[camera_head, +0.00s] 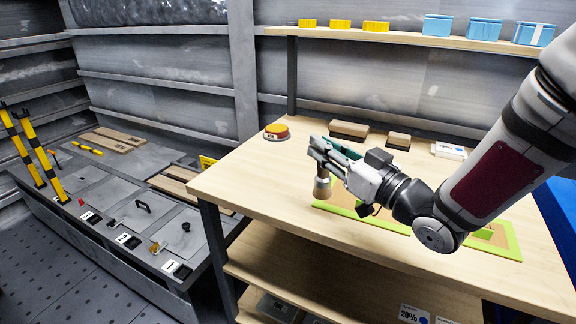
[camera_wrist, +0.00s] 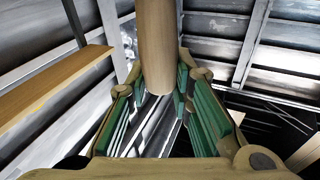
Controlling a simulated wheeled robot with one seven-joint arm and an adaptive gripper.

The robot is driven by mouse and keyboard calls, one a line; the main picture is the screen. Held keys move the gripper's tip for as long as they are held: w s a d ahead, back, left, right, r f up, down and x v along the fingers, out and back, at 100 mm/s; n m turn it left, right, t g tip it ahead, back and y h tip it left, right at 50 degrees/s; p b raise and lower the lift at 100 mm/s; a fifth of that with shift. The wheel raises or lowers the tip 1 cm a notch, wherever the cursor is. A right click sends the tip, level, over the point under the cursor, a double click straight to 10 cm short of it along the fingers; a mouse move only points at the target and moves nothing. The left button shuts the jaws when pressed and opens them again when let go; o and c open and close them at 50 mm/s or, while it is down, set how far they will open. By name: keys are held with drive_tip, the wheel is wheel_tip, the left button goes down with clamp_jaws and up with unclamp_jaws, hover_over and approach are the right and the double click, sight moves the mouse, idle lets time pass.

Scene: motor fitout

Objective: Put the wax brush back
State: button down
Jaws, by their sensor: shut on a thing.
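My gripper (camera_head: 322,158) is above the left part of the wooden workbench (camera_head: 245,185). It is shut on the wax brush (camera_head: 321,182), whose tan, cylindrical part shows below the fingers. In the wrist view the wax brush (camera_wrist: 157,45) is a smooth wooden cylinder between the green finger pads of my gripper (camera_wrist: 158,95). The fingers hide part of the brush. I cannot tell whether its lower end touches the bench. A round orange-and-red tin (camera_head: 277,131) stands at the back left of the bench, left of my gripper.
A lime-edged mat (camera_head: 512,243) lies under my arm. Brown blocks (camera_head: 348,131) and a white item (camera_head: 449,151) lie along the back. A shelf above (camera_head: 395,36) holds yellow and blue boxes. A low grey unit (camera_head: 95,190) with hatches stands left. The bench's front-left corner is clear.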

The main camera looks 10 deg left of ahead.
drive_tip(key=w+a+f+b, duration=0.3)
drive_tip(key=w+a+f, duration=0.2)
drive_tip(key=w+a, duration=0.4)
drive_tip(key=shift+w+a, duration=0.2)
drive_tip(key=shift+w, duration=1.85)
drive_tip(key=shift+b, duration=0.3)
drive_tip(key=c, duration=1.4)
unclamp_jaws()
drive_tip(key=p+v, duration=0.1)
drive_tip(key=v, duration=1.1)
